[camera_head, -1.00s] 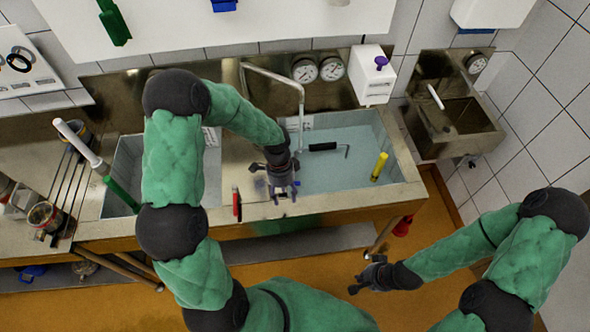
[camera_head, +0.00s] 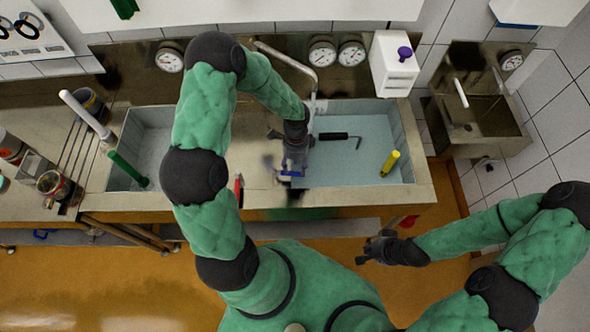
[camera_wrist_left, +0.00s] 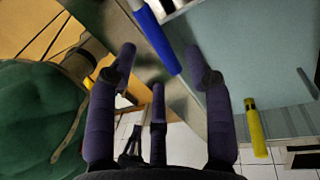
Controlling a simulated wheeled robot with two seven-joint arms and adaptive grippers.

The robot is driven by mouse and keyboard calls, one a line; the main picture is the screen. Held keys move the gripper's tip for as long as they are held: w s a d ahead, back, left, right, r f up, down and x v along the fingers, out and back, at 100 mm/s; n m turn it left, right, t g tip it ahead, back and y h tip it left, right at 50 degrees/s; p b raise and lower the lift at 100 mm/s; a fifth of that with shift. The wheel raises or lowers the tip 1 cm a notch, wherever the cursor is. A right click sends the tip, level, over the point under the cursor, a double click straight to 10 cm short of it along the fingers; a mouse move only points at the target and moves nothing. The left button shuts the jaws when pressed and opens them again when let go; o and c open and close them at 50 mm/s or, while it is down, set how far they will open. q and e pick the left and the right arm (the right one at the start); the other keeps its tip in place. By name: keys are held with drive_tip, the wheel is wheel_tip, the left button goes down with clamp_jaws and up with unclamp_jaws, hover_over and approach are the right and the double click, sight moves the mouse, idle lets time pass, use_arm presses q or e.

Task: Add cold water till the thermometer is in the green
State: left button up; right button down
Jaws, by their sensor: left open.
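The right-hand basin (camera_head: 350,178) holds water. A yellow stick (camera_head: 389,163) stands tilted in it near the right wall, and it also shows in the left wrist view (camera_wrist_left: 256,128); no scale or green mark is readable on it. A blue handle (camera_head: 291,174) is at the basin's front-left rim. A red handle (camera_head: 239,190) is to its left. My left gripper (camera_head: 291,163) is open, over the blue handle. In the left wrist view the blue handle (camera_wrist_left: 157,38) lies between and beyond the spread fingertips; contact is not clear. My right gripper (camera_head: 374,249) hangs in front of the counter, its fingers too small to judge.
A bent spout (camera_head: 285,58) reaches over the basin. A black angled rod (camera_head: 335,136) lies in the basin. Round dials (camera_head: 322,55) are on the back panel. A white box with a purple knob (camera_head: 395,67) is behind. A green-handled stick (camera_head: 128,169) leans in the left basin.

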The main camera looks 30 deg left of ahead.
use_arm(q)
drive_tip(key=shift+s+d+f, duration=0.1)
drive_tip(key=shift+s+f, duration=0.05)
drive_tip(key=shift+f, duration=0.6)
drive_tip(key=shift+s+d+f, duration=0.1)
drive_tip(key=shift+s+f, duration=0.05)
drive_tip(key=shift+f, duration=0.55)
clamp_jaws()
